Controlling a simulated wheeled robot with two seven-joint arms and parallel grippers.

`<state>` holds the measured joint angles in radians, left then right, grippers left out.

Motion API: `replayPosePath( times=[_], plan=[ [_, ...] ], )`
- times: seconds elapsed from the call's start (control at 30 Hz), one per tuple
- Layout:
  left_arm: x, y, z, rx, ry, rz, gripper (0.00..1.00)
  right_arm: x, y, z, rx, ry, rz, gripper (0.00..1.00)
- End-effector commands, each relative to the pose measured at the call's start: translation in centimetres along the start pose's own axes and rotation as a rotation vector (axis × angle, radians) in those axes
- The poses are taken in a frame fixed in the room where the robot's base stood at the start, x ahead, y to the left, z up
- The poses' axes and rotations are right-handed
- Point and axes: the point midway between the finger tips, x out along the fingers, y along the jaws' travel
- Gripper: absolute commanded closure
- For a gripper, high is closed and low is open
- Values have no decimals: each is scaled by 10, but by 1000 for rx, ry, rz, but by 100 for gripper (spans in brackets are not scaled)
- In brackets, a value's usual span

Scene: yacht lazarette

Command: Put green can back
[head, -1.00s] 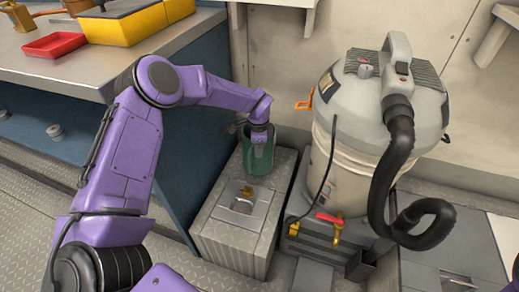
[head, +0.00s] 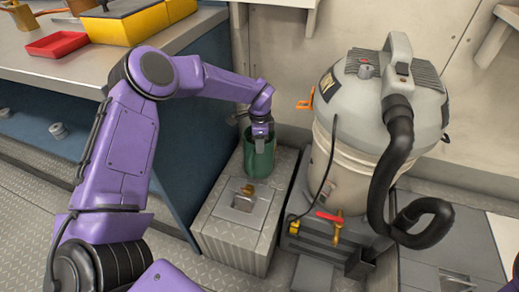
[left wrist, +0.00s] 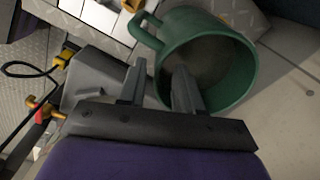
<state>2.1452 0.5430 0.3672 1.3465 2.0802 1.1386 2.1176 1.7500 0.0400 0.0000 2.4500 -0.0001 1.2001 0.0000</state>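The green can (head: 260,163) is an open-topped, mug-like vessel with a side handle. In the head view it appears upright on top of a grey metal box (head: 233,232), near its back end. In the left wrist view the can (left wrist: 235,80) shows its open mouth, which looks empty. My left gripper (head: 261,140) is at the can's rim. In the left wrist view its fingers (left wrist: 158,84) are spread, one outside the can and one inside its mouth, with the wall between them and a gap showing. My right gripper is not in view.
A large grey vacuum (head: 375,120) with a black hose (head: 400,175) stands right of the box. A blue-sided workbench (head: 190,130) is on the left, carrying a red tray (head: 57,44) and a yellow container (head: 130,22). A wall is close behind.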

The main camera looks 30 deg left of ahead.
Motion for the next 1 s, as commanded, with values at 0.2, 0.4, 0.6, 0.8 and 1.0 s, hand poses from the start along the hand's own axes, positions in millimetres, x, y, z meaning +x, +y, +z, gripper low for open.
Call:
replayPosePath(
  times=[0.2,0.4,0.6,0.8,1.0],
  plan=[
    [-53,0,0,1,1,-1,66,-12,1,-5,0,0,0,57],
    [-68,0,0,0,-1,2,66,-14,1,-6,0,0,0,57],
    [-68,0,0,0,-1,2,66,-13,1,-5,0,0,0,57],
    [-68,0,0,0,-1,1,66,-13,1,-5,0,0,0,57],
    [-68,0,0,0,-1,1,66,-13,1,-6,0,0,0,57]
  ],
)
